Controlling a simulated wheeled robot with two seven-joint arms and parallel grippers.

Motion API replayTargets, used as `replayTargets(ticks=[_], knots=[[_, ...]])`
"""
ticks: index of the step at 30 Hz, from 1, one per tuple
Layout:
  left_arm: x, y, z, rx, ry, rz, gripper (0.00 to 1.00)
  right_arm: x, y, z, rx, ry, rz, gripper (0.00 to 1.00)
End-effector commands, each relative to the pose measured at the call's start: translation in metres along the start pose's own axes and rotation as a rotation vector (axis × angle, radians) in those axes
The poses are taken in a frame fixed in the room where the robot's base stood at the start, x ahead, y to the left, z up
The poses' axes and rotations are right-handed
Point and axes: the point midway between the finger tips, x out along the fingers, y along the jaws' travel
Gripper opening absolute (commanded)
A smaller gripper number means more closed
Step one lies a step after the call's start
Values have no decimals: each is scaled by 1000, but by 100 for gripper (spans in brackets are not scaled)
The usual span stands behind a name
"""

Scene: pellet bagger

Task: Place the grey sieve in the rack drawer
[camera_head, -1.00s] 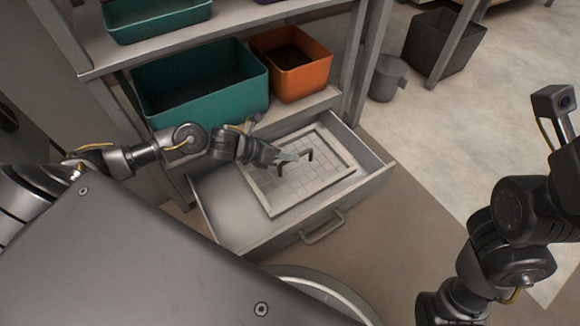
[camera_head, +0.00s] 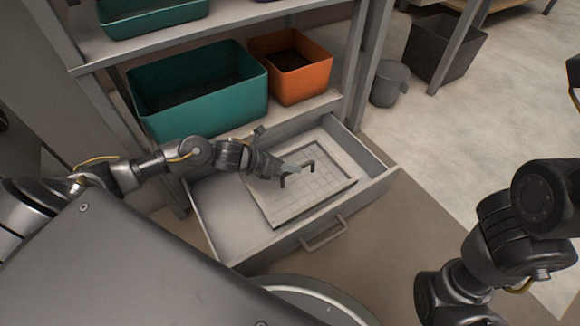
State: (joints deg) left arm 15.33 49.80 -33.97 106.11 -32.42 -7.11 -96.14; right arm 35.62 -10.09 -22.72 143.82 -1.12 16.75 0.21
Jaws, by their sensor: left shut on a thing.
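The grey sieve (camera_head: 264,207) is a flat rectangular frame with a grid and a dark raised handle. It is inside the open rack drawer (camera_head: 221,214), towards its right part; I cannot tell whether it rests on the drawer floor. My left gripper (camera_head: 284,174) reaches in from the left over the drawer and is shut on the sieve's dark handle. The fingertips partly cover the grid. My right arm stands at the right edge, and its gripper is out of the picture.
Above the drawer, a teal bin (camera_head: 205,112) and an orange bin (camera_head: 303,84) stand on the rack shelf. A rack post (camera_head: 369,65) rises at the drawer's right. A grey bucket (camera_head: 388,86) and a dark bin (camera_head: 440,48) stand on the floor. The drawer's left part is empty.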

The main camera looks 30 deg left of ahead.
Motion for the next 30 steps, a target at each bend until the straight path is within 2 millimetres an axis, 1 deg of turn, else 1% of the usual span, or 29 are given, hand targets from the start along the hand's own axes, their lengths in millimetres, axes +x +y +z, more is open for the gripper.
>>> replayTargets(ticks=[6,10,11,15,23,26,29,30], knots=[[4,4,-4,1,-2,-1,0,-7,0,-2,0,1,3,36],[4,4,-4,1,-3,-1,0,-7,0,-2,0,0,4,36],[4,4,-5,0,0,0,14,-7,0,-2,0,0,4,36],[4,4,-5,0,-1,0,33,-7,0,-2,0,0,4,36],[3,4,-5,0,-1,0,34,-6,0,-2,0,-1,3,36],[0,1,0,0,-1,0,34,-1,0,0,0,-1,2,36],[-7,-5,8,1,0,1,34,10,1,3,1,-1,-1,36],[-10,-3,8,3,3,0,34,10,0,2,0,5,-5,36]])
